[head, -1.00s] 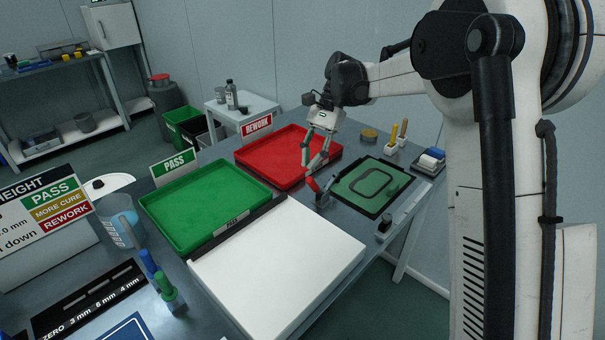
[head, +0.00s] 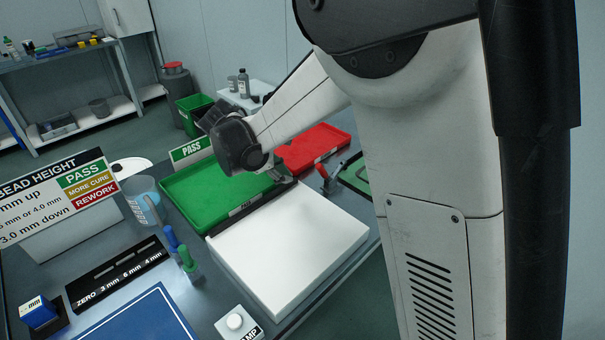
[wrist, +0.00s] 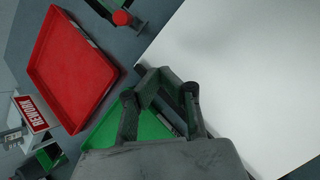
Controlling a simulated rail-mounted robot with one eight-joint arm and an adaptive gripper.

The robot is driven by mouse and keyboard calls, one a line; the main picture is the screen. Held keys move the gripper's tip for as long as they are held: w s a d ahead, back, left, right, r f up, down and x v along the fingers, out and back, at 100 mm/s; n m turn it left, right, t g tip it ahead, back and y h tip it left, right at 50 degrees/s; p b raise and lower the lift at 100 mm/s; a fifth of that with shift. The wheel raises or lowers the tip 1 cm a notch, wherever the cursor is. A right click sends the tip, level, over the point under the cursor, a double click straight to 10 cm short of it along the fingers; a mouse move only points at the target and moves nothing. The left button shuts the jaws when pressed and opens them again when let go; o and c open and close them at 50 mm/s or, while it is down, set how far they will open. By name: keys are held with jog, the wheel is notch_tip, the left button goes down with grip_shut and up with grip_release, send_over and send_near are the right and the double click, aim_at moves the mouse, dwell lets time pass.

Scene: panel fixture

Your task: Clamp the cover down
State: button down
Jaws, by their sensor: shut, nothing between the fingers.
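A clamp with a red handle (head: 324,176) stands beyond the white slab's far right corner. Its round red end (wrist: 122,17) shows at the top of the wrist view. A green panel in a black frame (head: 356,175) lies right of it, mostly hidden by my arm. A large white slab (head: 290,245), which may be the cover, lies flat in front. My gripper (wrist: 160,72) is shut and empty, above the slab's dark far edge, apart from the clamp. In the head view my arm partly hides it.
A green tray (head: 192,205) marked PASS lies left of my gripper, and a red tray (head: 335,148) behind it. The slab's top is clear.

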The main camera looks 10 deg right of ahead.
aim_at(299, 191)
jog(key=d+f+n, duration=0.1)
jog(key=w+d+f+n+t+h, duration=0.1)
jog(key=f+n, duration=0.1)
jog(key=w+d+f+n+t, duration=0.1)
jog(key=d+f, duration=0.1)
jog(key=shift+w+n, duration=0.2)
jog(key=shift+n, duration=0.2)
jog(key=d, duration=0.3)
jog(key=shift+w+r, duration=0.3)
jog(key=shift+r, duration=0.1)
jog(key=shift+w+d+r, duration=0.2)
jog(key=shift+d, duration=0.25)
jog(key=shift+r, duration=0.2)
